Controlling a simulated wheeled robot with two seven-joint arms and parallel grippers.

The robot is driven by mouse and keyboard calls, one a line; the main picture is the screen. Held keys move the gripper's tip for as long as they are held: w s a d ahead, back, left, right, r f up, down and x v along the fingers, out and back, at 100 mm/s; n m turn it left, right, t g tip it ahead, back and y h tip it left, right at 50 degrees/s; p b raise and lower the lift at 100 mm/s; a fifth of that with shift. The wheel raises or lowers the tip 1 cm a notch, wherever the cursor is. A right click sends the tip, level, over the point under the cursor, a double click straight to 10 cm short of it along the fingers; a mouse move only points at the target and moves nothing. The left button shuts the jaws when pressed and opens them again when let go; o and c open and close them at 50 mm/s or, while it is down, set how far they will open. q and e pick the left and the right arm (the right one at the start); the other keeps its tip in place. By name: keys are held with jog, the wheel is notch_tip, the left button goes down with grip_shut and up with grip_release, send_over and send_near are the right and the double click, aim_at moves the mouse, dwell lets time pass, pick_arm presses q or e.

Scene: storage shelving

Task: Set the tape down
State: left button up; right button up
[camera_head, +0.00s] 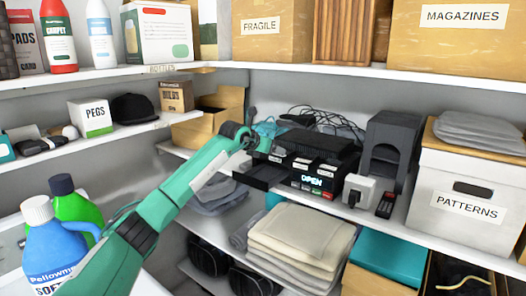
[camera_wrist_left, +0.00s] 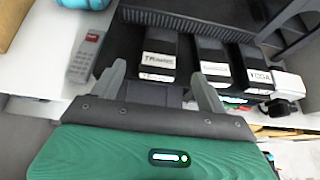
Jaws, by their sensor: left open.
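In the head view my left gripper (camera_head: 258,143) is small and partly hidden. My right gripper is not in view.
A white plug-like device (camera_head: 358,189) and a remote (camera_head: 385,205) are right of the player, before a "PATTERNS" box (camera_head: 467,205). Tangled cables (camera_head: 322,119) lie behind. The shelf above is close over the arm. Folded cloths (camera_head: 300,238) are below.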

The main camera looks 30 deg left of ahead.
pick_arm(q)
jog(key=shift+b+v, duration=0.45)
jog(key=shift+v, duration=1.5)
jog(key=shift+f, duration=0.15)
